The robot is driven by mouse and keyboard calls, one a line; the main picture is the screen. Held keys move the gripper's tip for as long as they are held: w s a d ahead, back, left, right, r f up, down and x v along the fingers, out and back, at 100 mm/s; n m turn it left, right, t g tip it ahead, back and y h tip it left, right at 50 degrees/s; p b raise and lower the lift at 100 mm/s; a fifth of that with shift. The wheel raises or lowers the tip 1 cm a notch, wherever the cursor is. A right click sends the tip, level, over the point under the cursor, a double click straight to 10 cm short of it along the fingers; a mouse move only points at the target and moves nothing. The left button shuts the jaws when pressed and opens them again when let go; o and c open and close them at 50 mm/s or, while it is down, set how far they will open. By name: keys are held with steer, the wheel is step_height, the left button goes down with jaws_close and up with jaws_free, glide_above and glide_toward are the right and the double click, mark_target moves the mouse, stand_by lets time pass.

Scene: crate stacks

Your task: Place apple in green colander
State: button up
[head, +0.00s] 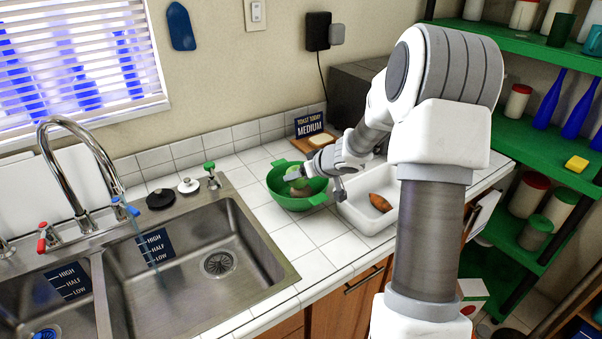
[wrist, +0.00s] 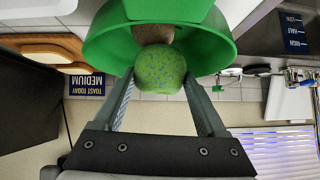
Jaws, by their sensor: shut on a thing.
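The green colander (head: 290,203) stands on the white tile counter between the sink and a white tray. In the wrist view the colander (wrist: 225,45) fills the top of the picture. My gripper (wrist: 160,82) is shut on a round green, blue-speckled fruit, apparently the apple (wrist: 160,72), with one finger on each side. The apple overlaps the colander's opening in that view; I cannot tell if it touches the colander. A brownish thing (wrist: 154,34) shows behind the apple, inside the colander. In the head view my gripper (head: 306,172) is over the colander and small there.
A white tray (head: 354,217) with a brown, pointed thing (head: 380,203) stands right of the colander. A toast sign (head: 309,124) and a board with bread (head: 318,141) are behind. The steel sink (head: 190,290) is at left. Tiles in front of the colander are clear.

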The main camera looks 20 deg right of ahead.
steer(key=shift+f, duration=0.2)
steer(key=o, duration=1.6)
steer(key=shift+r, duration=0.1)
steer(key=shift+r, duration=0.2)
steer(key=p+v, duration=0.4)
steer(key=v, duration=0.8)
steer(key=shift+r, duration=0.25)
